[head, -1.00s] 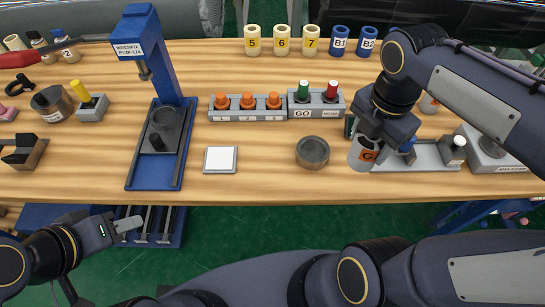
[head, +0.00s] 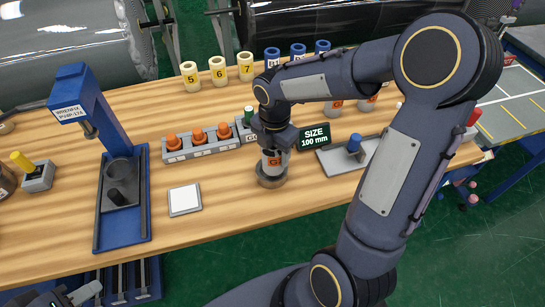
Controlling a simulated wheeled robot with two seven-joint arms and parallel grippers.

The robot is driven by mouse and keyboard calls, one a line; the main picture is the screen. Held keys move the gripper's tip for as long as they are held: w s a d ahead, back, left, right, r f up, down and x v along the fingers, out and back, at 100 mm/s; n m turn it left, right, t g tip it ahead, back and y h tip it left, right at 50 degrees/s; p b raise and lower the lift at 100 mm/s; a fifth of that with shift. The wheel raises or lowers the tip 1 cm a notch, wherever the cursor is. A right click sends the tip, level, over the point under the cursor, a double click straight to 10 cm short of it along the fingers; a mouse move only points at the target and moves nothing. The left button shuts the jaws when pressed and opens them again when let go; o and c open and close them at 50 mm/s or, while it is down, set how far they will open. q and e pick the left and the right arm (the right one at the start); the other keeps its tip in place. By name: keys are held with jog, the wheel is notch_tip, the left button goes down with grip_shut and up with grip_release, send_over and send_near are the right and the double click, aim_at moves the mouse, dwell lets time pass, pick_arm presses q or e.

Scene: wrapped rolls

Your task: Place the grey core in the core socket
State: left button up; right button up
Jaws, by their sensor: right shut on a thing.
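The grey core (head: 273,163), with an orange-marked label, is upright in my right gripper (head: 275,150). The gripper is shut on its upper part, and the fingers hide some of it. The core's lower end is at the round dark metal cup (head: 271,182) on the table, which looks like the core socket. The core appears over or inside the cup's rim; I cannot tell how deep it sits. My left gripper (head: 85,292) is low at the bottom left, away from the table top, and its jaw opening is unclear.
A white square pad (head: 185,199) lies left of the cup. A row of orange knobs (head: 198,141) and a size display (head: 314,137) stand close behind. A blue press (head: 85,100) is at left. A grey tray (head: 335,160) with a blue peg is at right.

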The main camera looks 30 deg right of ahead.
aim_at(273, 160)
jog(key=shift+w+a+f, duration=0.1)
jog(key=shift+w+f, duration=0.1)
jog(key=shift+f, duration=1.65)
jog(key=shift+f, duration=0.15)
jog(key=o, duration=1.1)
